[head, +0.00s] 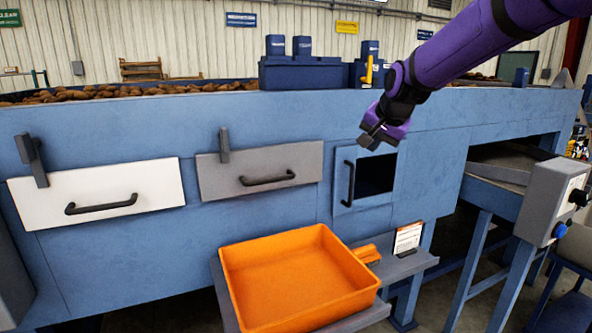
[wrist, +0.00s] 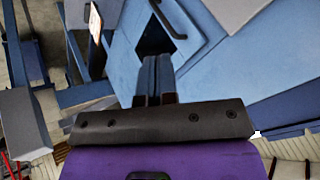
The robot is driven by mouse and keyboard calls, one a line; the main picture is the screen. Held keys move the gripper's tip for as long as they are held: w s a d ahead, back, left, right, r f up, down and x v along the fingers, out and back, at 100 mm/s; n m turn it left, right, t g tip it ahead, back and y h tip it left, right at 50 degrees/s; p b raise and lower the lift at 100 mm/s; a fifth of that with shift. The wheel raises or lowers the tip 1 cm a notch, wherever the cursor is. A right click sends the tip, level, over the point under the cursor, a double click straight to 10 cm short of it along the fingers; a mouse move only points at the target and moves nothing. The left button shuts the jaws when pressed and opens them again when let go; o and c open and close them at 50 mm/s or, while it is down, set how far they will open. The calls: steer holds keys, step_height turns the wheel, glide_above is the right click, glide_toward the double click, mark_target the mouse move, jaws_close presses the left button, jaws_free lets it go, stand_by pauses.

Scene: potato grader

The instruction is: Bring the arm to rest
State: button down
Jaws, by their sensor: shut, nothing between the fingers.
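My purple arm comes in from the top right in the head view. In the wrist view my gripper (wrist: 154,62) points at the wall, with the dark hatch opening (wrist: 153,40) just beyond the fingertips. The fingers are together and hold nothing. No contact with the grader shows.
An empty orange tray (head: 312,232) sits on a grey shelf (head: 408,266) below, beside a small sign card (head: 408,238). A white drawer (head: 150,184) and a grey drawer (head: 215,172) are in the wall. Potatoes (head: 130,90) lie along the top. A control box (head: 546,200) stands right.

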steer(key=s+d+n, duration=0.2)
steer(key=s+d, duration=0.2)
steer(key=s, duration=0.9)
steer(key=s+d+n+g+h, duration=0.1)
steer(key=s+d+n, duration=0.1)
steer(key=s, duration=1.1)
steer(key=s+d+f+n, duration=0.1)
steer(key=s+d, duration=0.4)
steer(key=s, duration=0.7)
steer(key=shift+s+d+n+g+h, duration=0.35)
steer(key=shift+s+n+g+h, duration=0.05)
steer(key=shift+a, duration=0.1)
